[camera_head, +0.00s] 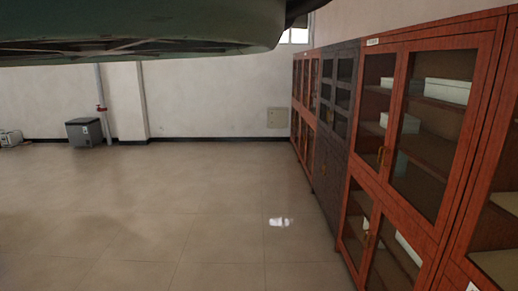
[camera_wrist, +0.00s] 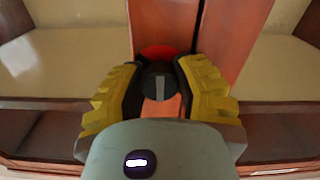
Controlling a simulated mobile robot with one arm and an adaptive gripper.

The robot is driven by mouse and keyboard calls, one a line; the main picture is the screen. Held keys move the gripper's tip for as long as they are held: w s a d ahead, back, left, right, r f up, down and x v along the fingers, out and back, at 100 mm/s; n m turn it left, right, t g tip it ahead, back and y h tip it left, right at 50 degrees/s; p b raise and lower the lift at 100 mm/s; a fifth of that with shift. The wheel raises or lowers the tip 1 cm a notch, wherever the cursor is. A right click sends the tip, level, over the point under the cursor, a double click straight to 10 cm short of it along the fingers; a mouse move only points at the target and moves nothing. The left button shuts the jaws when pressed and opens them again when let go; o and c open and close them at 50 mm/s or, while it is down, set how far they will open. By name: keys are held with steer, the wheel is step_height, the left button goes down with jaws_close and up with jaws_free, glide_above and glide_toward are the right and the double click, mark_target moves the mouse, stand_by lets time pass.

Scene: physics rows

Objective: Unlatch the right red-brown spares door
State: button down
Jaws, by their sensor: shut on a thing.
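In the wrist view, my gripper (camera_wrist: 159,84) has its two yellow ridged fingers shut on a dark round latch knob (camera_wrist: 158,72) with a grey bar across it. A red disc (camera_wrist: 158,51) shows behind the knob. The knob sits on a red-brown upright door frame (camera_wrist: 163,22). A second red-brown upright (camera_wrist: 232,32) stands to its right, with a narrow seam between them. My gripper is outside the head view, and I cannot tell there which door it holds.
In the head view, a row of cabinets lines the right side: red-brown glass-door cabinets (camera_head: 398,190) and a dark one (camera_head: 328,160). White boxes (camera_head: 447,91) stand on shelves inside. The tiled floor (camera_head: 180,220) to the left is clear. A grey bin (camera_head: 88,131) stands by the far wall.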

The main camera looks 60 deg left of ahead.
steer(key=shift+a, duration=0.1)
steer(key=n, duration=0.4)
steer(key=shift+f+b, duration=0.1)
steer(key=shift+b, duration=0.25)
steer(key=n, duration=0.4)
steer(key=shift+n, duration=0.4)
steer(key=n, duration=0.4)
steer(key=shift+p, duration=0.3)
steer(key=shift+n+p, duration=0.4)
steer(key=shift+n, duration=2.1)
steer(key=c, duration=0.6)
jaws_free()
